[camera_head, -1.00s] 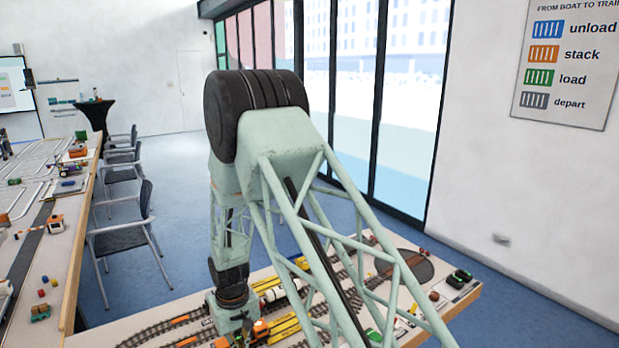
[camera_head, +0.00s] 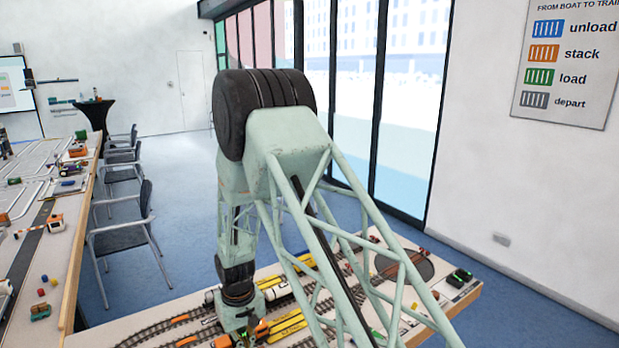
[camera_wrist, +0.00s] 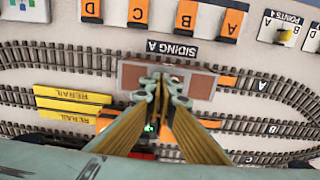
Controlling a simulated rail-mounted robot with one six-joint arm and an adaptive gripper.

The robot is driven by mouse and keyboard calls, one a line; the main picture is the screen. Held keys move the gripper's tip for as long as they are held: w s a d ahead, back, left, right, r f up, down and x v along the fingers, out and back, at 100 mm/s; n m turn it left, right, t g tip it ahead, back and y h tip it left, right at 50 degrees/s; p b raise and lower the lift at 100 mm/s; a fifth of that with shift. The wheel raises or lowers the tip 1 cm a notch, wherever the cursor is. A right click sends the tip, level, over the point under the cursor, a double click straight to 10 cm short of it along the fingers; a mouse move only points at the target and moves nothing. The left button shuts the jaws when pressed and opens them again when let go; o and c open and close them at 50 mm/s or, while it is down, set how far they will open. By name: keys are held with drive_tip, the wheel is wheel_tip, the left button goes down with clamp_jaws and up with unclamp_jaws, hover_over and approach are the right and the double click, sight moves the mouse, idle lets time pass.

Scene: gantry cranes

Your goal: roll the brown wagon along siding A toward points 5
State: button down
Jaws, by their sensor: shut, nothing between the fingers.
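The brown wagon (camera_wrist: 201,86) sits lengthwise on a track in the wrist view, beside a dark SIDING A label (camera_wrist: 171,48) that reads upside down. My gripper (camera_wrist: 161,86) is shut and empty. Its fingertips overlap the wagon's middle and hide part of it; I cannot tell whether they touch it. In the head view my arm hides the wagon.
Yellow RERAIL pieces (camera_wrist: 72,95) lie left of my fingers in the wrist view. Orange lettered blocks (camera_wrist: 188,17) stand beyond the siding. An orange piece (camera_wrist: 228,82) is close to the wagon's right end. Curved track (camera_wrist: 296,90) runs at the right.

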drive_tip(key=w+d+b, duration=0.1)
drive_tip(key=w+d, duration=0.5)
drive_tip(key=d, duration=0.3)
drive_tip(key=w+d+b, duration=0.1)
drive_tip(key=w+d, duration=0.5)
drive_tip(key=d, duration=0.3)
drive_tip(key=shift+d, duration=0.25)
idle(4.1)
drive_tip(key=shift+w+d, duration=0.15)
idle(0.5)
